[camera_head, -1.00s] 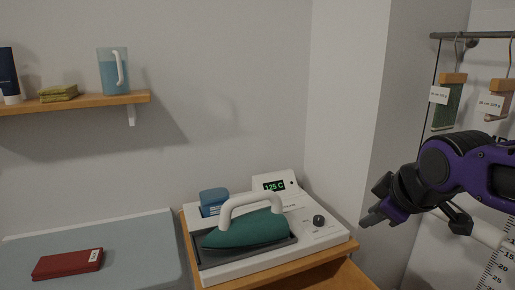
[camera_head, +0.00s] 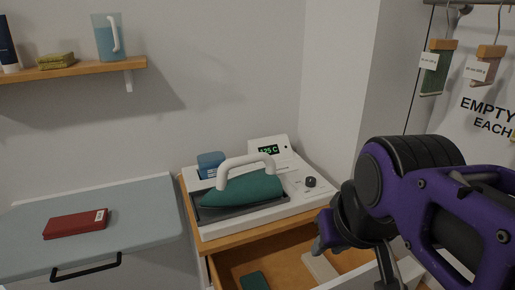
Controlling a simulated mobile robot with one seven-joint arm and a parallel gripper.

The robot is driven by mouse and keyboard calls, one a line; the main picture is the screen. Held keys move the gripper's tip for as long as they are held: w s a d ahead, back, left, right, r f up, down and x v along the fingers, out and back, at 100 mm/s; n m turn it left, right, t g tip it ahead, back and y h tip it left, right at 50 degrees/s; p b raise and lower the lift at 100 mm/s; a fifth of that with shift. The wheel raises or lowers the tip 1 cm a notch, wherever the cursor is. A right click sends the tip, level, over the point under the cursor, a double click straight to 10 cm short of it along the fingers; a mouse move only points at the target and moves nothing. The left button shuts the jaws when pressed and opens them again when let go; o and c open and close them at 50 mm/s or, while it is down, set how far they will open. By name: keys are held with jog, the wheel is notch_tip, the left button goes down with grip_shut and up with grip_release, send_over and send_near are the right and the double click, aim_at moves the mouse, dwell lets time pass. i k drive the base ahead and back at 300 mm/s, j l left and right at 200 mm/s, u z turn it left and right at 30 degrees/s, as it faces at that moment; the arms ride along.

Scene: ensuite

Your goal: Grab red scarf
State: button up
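A dark red folded cloth with a small white tag, which looks like the red scarf (camera_head: 76,224), lies flat on the pale grey-blue board (camera_head: 150,210) at the left. My gripper (camera_head: 322,240) is at the right, over the right side of the open drawer and well apart from the red cloth. It points to the left and down. Its fingers are partly hidden by my wrist, and I cannot make out the gap between them.
A green iron (camera_head: 243,191) sits on a white station (camera_head: 290,200) between my gripper and the red cloth. The open wooden drawer (camera_head: 290,255) holds a dark green item and a pale item. A shelf (camera_head: 75,71) with a jug is at upper left. Cloths hang at upper right.

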aim_at(60, 226)
jog(key=j+u, duration=0.1)
jog(key=u, duration=1.5)
jog(key=i+j+z, duration=0.1)
jog(key=i+j, duration=0.2)
